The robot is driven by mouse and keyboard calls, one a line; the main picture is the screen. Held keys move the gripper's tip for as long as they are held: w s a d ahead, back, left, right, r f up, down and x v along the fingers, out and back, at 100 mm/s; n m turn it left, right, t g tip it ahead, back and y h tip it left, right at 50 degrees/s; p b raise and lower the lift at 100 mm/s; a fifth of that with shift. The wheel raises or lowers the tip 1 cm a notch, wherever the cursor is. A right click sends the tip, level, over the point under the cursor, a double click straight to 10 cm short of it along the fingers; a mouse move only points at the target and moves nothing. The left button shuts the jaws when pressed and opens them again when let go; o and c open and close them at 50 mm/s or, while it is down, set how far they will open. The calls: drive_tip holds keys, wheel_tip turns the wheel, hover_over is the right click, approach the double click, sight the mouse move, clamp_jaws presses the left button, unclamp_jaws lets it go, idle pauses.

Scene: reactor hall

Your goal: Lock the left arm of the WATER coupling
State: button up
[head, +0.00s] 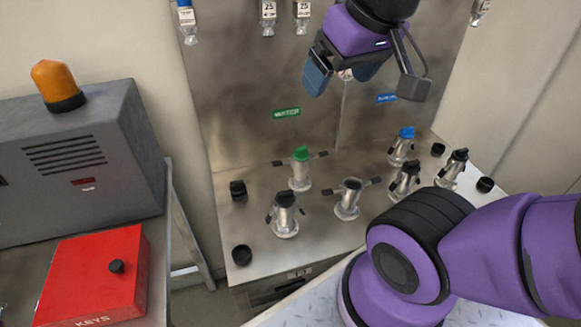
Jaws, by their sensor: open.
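The green WATER label (286,113) is on the steel back panel. Below it stands the coupling with a green top (300,172), upright on the steel bench. Its left arm (281,163) and its right arm (319,155) both stick out sideways, away from the body. My gripper (341,82) is open, high in front of the back panel, above and to the right of the green-topped coupling and well apart from it. A small pale thing shows between its fingers, too small to tell what.
A grey-topped coupling (348,198) with arms out and a black-topped coupling (285,214) stand in front. A blue-topped coupling (402,146) and more couplings stand at right. Black caps (241,255) sit around the bench. A red KEYS box (97,275) is at left.

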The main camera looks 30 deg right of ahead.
drive_tip(key=shift+c, duration=0.4)
drive_tip(key=c, duration=0.4)
drive_tip(key=shift+w, duration=0.4)
drive_tip(key=shift+c, duration=1.2)
drive_tip(key=n+g, duration=0.5)
drive_tip(key=n, duration=1)
hover_over(280, 162)
wheel_tip(280, 162, down, 28)
wheel_tip(280, 162, down, 10)
drive_tip(key=shift+f, duration=0.15)
drive_tip(key=shift+c, duration=0.5)
clamp_jaws()
